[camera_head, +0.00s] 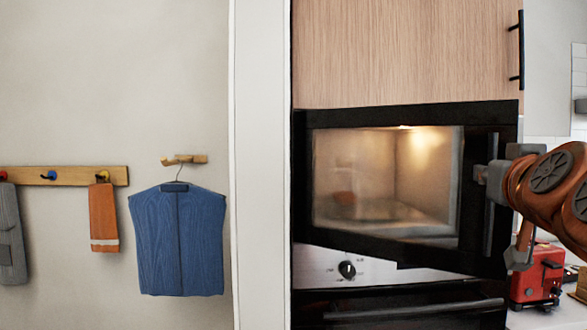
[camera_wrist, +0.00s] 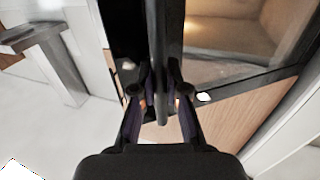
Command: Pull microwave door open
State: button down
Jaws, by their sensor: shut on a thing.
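The microwave (camera_head: 345,268) is built into the cabinet column. Its black-framed glass door (camera_head: 385,245) stands partly open, with its right side swung out toward me and its lower edge slanting across the control panel. A light glows behind the glass. The vertical dark handle (camera_head: 490,222) is on the door's right side; in the wrist view the handle (camera_wrist: 160,45) runs down between my fingers. My gripper (camera_wrist: 160,103) is shut on the handle. In the head view my gripper (camera_head: 487,174) reaches the handle from the right, and its fingertips are partly hidden.
A wooden cabinet (camera_head: 400,55) is above the microwave and an oven (camera_head: 400,308) below. A red appliance (camera_head: 537,275) stands on the counter at the right, behind my arm. A blue garment (camera_head: 178,240) and an orange towel (camera_head: 103,218) hang on the left wall.

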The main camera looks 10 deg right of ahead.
aim_at(483, 111)
dwell(0.3)
jog(key=c, duration=1.2)
grip_release()
jog(key=shift+r, duration=4.95)
